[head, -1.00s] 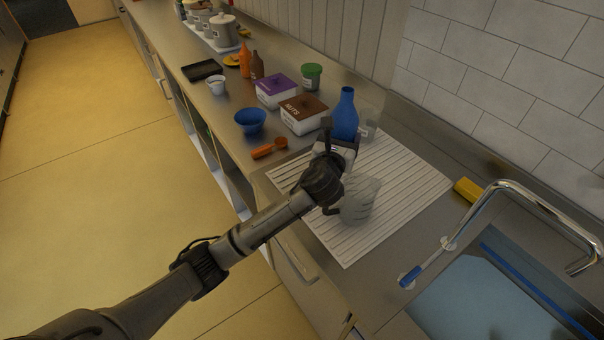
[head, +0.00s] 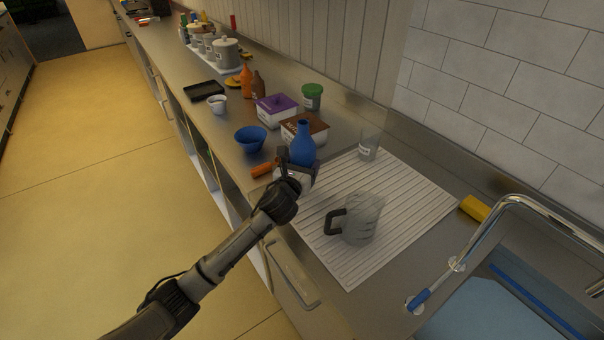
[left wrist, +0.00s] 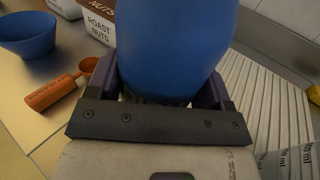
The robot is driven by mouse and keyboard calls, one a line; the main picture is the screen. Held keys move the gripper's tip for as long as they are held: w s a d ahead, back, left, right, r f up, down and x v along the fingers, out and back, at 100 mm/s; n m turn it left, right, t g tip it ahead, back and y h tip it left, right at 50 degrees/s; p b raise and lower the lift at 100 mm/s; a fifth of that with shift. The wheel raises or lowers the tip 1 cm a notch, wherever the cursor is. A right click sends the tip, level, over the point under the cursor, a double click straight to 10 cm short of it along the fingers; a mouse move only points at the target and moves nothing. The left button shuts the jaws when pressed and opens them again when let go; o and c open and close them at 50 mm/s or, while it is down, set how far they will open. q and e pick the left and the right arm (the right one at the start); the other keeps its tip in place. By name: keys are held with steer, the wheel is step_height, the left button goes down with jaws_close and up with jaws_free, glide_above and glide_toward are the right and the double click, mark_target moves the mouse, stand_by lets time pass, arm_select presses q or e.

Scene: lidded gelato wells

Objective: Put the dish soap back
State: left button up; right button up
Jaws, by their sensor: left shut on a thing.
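The dish soap appears to be the blue bottle (head: 303,145) with a narrow neck. It stands upright in the head view, and its body fills the top middle of the left wrist view (left wrist: 178,45). My left gripper (head: 297,172) is shut on the blue bottle, with one finger on each side of it in the left wrist view (left wrist: 165,95). The bottle is at the left edge of the white ribbed mat (head: 405,200). Its base is hidden behind the gripper, so I cannot tell whether it touches the surface. My right gripper is out of view.
A clear pitcher (head: 363,220) and a small clear cup (head: 369,146) stand on the mat. The nuts box (head: 306,128), blue bowl (head: 250,138) and orange scoop (head: 263,169) are close to the bottle. The sink (head: 480,310) and yellow sponge (head: 474,208) are at the right.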

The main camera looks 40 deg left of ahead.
arm_select(q)
step_height(320, 180, down, 3)
steer(key=shift+f+b, duration=0.15)
steer(key=shift+b, duration=0.35)
steer(key=o, duration=0.9)
steer(key=shift+s, duration=0.2)
steer(key=p+v, duration=0.2)
steer(key=v, duration=0.9)
steer(key=shift+s+d+p, duration=0.2)
steer(key=shift+s+p, duration=0.1)
steer(key=shift+s, duration=0.05)
